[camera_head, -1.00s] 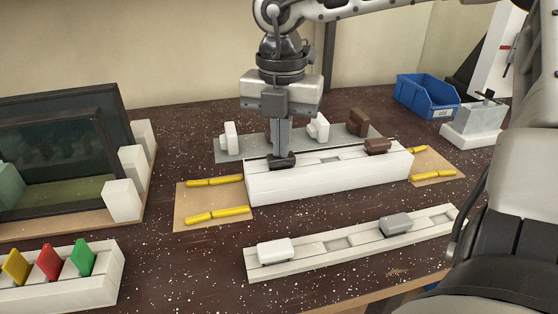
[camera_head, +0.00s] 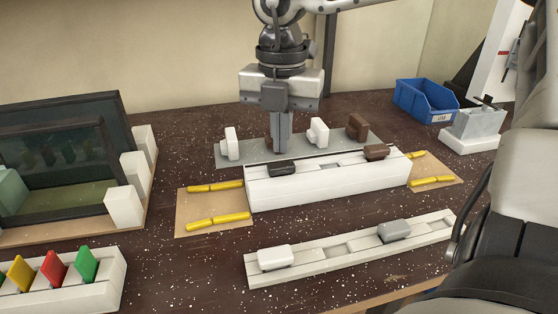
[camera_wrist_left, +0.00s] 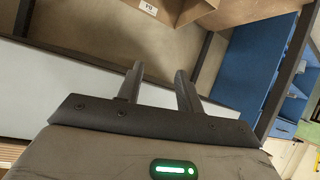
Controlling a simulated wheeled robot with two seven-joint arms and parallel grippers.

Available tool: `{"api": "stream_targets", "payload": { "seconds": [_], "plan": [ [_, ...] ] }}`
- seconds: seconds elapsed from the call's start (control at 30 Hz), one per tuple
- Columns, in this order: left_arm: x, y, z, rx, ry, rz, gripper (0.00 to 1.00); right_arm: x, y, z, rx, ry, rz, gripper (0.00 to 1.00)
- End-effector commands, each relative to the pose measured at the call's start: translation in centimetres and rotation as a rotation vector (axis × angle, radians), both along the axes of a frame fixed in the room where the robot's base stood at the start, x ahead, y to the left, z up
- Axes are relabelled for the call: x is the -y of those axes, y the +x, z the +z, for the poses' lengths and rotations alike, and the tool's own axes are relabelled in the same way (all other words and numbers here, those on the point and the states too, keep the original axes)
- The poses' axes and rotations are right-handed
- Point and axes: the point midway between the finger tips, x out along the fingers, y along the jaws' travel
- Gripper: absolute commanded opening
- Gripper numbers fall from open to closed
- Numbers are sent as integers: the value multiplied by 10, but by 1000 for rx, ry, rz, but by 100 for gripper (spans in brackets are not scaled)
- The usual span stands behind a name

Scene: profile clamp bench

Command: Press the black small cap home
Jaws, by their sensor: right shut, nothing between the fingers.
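The black small cap (camera_head: 282,168) sits at the left end of the top of the white profile block (camera_head: 330,184). It looks low and roughly level in its slot; I cannot tell whether it is fully seated. My right gripper (camera_head: 281,151) is shut and empty, its fingers pointing down just above or behind the cap with a small gap showing. My left gripper (camera_wrist_left: 158,72) is open and empty in the left wrist view, away from the block; it is not in the head view.
A brown cap (camera_head: 376,152) sits at the block's right end. Behind is a grey plate (camera_head: 260,148) with white and brown upright parts. In front, a white rail (camera_head: 340,260) carries a white cap (camera_head: 275,257) and a grey cap (camera_head: 394,231). A blue bin (camera_head: 425,100) stands back right.

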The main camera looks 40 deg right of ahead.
Motion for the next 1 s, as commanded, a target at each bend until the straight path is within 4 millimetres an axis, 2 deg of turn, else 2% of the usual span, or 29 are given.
{"api": "stream_targets", "payload": {
  "seconds": [0.03, 0.5, 1.0],
  "plan": [
    [0, 0, 5, 0, 0, 0, 36, 0, 0, 7, 1, -2, 0, 0],
    [0, 0, 26, 0, 0, 0, 36, 0, 0, 44, 1, -1, -1, 0],
    [0, 0, 26, 1, 0, 0, 36, 0, 0, 45, 0, 0, 0, 0]
  ]
}}
